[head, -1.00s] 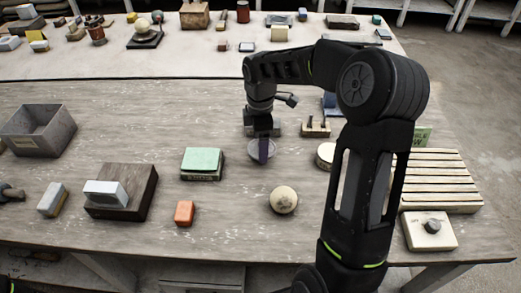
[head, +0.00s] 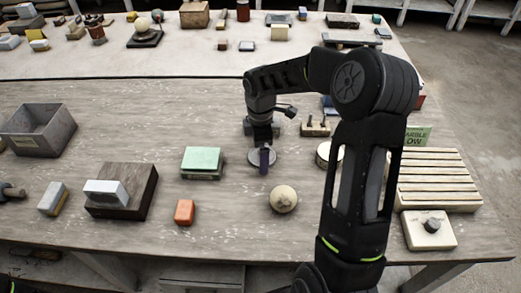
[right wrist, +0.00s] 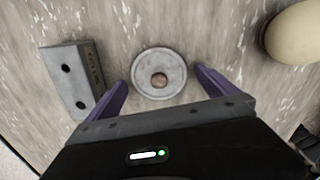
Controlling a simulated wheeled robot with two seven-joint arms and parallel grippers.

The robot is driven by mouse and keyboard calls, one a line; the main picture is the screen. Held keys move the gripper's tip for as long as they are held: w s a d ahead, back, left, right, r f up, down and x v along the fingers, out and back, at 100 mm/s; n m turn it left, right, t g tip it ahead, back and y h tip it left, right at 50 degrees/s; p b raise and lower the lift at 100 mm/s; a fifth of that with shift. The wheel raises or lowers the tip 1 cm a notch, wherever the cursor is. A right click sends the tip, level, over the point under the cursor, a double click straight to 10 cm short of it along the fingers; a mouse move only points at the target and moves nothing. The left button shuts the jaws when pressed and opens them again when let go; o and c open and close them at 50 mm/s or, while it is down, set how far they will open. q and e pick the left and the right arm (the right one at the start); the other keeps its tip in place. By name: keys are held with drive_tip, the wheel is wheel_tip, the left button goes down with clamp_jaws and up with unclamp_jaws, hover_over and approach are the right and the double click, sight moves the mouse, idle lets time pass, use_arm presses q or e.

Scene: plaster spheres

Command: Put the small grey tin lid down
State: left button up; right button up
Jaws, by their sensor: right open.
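The small grey tin lid (head: 254,157) is round and shallow, and it lies on the worktable (head: 110,225). My right gripper (right wrist: 160,78) is open, with one purple finger on each side of the lid and a gap between each finger and the rim. In the head view my right gripper (head: 264,160) is over the lid, and a finger hides part of it. My left gripper is not in view.
A grey block with two holes (right wrist: 70,78) is beside the left finger. A pale sphere (head: 284,199) is in front and a green-topped box (head: 201,160) to the left. A slatted rack (head: 440,180) is at the right. Bare tabletop lies between sphere and orange block (head: 184,212).

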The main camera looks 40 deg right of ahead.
wheel_tip(320, 180, up, 12)
drive_tip(key=shift+r+b, duration=0.15)
drive_tip(key=shift+b, duration=0.15)
idle(0.4)
idle(0.8)
